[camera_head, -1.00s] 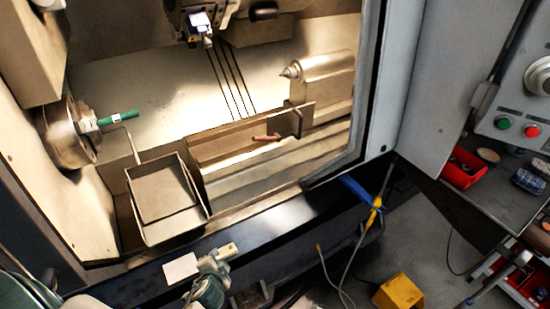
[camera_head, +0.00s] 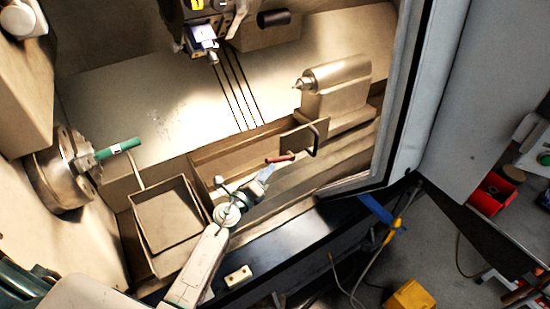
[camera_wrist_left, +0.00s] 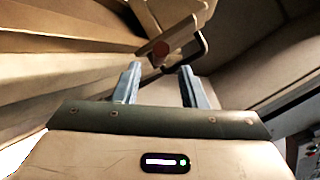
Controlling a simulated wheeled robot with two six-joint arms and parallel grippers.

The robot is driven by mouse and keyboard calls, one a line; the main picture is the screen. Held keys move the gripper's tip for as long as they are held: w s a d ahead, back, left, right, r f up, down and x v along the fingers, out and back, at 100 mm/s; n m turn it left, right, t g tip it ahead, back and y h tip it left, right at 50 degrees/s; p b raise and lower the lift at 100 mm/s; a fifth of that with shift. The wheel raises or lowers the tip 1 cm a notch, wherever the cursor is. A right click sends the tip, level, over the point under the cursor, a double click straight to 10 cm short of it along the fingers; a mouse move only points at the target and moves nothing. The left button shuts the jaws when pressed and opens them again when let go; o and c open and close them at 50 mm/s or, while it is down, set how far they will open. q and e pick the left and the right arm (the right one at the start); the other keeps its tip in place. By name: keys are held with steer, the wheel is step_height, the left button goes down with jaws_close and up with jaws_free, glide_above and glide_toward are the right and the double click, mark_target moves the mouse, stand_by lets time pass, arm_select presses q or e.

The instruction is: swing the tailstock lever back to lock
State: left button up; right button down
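The tailstock (camera_head: 338,88) stands at the right of the machine bed with its pointed centre facing left. Its lever is a bent metal bar (camera_head: 317,138) with a red-brown handle (camera_head: 280,159) pointing left. My left gripper (camera_head: 267,172) is just below and left of the handle, inside the machine opening. In the left wrist view its two fingers (camera_wrist_left: 160,84) are apart with nothing between them. The handle's red end (camera_wrist_left: 160,48) shows beyond the fingertips, between them, with the bar (camera_wrist_left: 196,42) to its right. My right gripper is in neither view.
The chuck (camera_head: 62,170) with a green-handled tool (camera_head: 117,149) is at the left. An open-topped bin (camera_head: 168,215) stands left of my forearm. The door frame (camera_head: 405,110) bounds the opening on the right. The tool turret (camera_head: 205,38) hangs above.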

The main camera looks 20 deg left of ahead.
mark_target(275, 160)
arm_select(q)
steer(key=w, duration=0.3)
steer(key=w+d, duration=0.1)
steer(key=w, duration=0.3)
steer(key=shift+d, duration=0.15)
steer(key=shift+s, duration=0.1)
jaws_close()
